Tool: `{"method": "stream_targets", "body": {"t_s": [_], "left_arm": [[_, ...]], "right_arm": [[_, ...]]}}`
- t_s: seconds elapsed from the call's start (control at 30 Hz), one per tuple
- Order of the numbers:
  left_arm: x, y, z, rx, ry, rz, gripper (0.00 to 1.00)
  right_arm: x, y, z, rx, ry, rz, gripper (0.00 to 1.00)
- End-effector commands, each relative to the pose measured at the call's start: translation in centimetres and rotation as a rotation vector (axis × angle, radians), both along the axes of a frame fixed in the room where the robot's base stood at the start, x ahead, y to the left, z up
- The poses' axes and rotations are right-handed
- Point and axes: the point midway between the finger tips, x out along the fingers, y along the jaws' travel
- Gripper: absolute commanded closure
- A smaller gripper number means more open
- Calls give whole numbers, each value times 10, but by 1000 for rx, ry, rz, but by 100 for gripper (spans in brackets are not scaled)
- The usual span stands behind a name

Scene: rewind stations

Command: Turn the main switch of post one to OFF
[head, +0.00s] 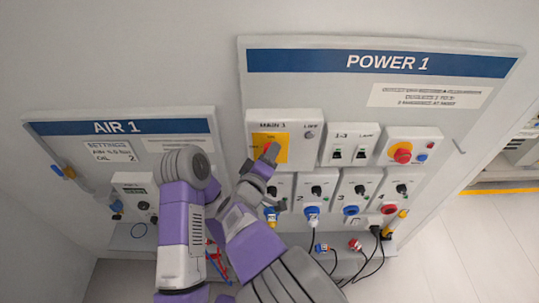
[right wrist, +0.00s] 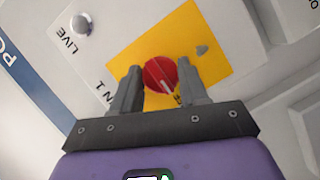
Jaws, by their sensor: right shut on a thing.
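The main switch is a red round knob (right wrist: 160,74) with a white pointer line, on a yellow plate (right wrist: 205,40). The plate's position marks are partly hidden or too small to read, so the switch's setting is unclear. My left gripper cannot be made out.
A LIVE lamp (right wrist: 82,25) sits beside the yellow plate. Right of the box are small breakers (head: 349,146) and a red button on yellow (head: 402,152). Below are several sockets with black knobs, plugs and hanging cables. The AIR 1 board (head: 120,128) is at left.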

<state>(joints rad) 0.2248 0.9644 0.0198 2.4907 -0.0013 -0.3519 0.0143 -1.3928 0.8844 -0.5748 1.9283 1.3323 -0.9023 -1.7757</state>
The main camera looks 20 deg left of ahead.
Motion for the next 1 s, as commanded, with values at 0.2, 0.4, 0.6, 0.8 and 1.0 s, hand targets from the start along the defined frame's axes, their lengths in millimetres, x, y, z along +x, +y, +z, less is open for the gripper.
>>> {"method": "stream_targets", "body": {"t_s": [0.2,0.4,0.6,0.8,1.0], "left_arm": [[0,0,0,0,0,0,57],[0,0,0,0,0,0,57],[0,0,0,0,0,0,57],[0,0,0,0,0,0,57],[0,0,0,0,0,0,57]], "right_arm": [[0,0,0,-8,-2,1,87],[0,0,0,-8,-2,1,53],[0,0,0,-6,-2,1,31],[0,0,0,-5,-1,0,31],[-4,1,2,-5,-1,2,31]]}}
